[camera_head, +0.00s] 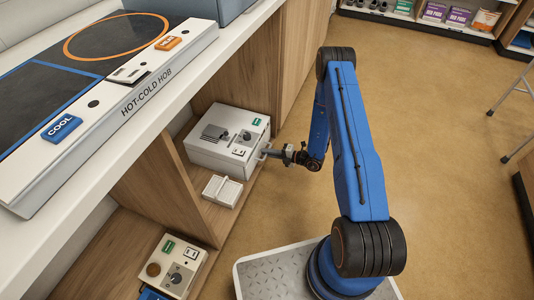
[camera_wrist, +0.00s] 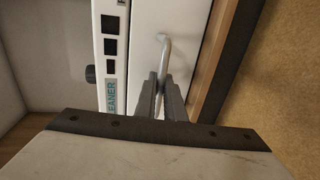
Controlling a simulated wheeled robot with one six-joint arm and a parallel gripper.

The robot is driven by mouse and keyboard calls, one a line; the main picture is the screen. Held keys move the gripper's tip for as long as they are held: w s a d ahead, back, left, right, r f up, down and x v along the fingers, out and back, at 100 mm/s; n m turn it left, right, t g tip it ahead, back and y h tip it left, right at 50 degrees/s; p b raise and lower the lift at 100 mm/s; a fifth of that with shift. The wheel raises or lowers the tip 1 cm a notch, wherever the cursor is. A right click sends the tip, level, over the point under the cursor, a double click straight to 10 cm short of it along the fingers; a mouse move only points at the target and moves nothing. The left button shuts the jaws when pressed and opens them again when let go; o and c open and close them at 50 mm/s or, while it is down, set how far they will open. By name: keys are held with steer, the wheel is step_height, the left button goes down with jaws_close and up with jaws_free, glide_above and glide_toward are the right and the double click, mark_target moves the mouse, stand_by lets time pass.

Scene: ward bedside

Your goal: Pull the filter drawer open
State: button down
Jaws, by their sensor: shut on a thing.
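A white box-shaped unit (camera_head: 205,153) stands on the lower shelf under the counter, with knobs and a green label on top. Its side facing my arm bears a pale bar handle (camera_head: 264,153). My gripper (camera_head: 273,153) is at this handle, shut on it. In the wrist view the two grey fingers (camera_wrist: 161,98) close around the near part of the curved handle (camera_wrist: 164,48). The plain white drawer front (camera_wrist: 187,35) lies behind it, beside a strip lettered "EANER". No clear gap shows around the drawer front, but its edges are partly hidden.
A small white slatted tray (camera_head: 223,191) sits on the shelf beside the unit. Another control box (camera_head: 175,266) is lower left. The hot-cold hob (camera_head: 122,97) lies on the counter above. A wooden panel (camera_wrist: 226,62) runs close beside the drawer. Open floor (camera_head: 430,130) lies to the right.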

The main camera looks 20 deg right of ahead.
steer(key=f+v, duration=0.2)
steer(key=v, duration=0.9)
steer(key=f+v, duration=0.2)
steer(key=v, duration=0.9)
steer(key=shift+s+d+f, duration=0.3)
steer(key=shift+s+d, duration=0.05)
steer(key=shift+d, duration=0.2)
steer(key=c, duration=1.8)
jaws_free()
steer(key=shift+c, duration=0.2)
steer(key=v, duration=1.7)
steer(key=shift+s+d, duration=0.1)
steer(key=shift+d, duration=0.1)
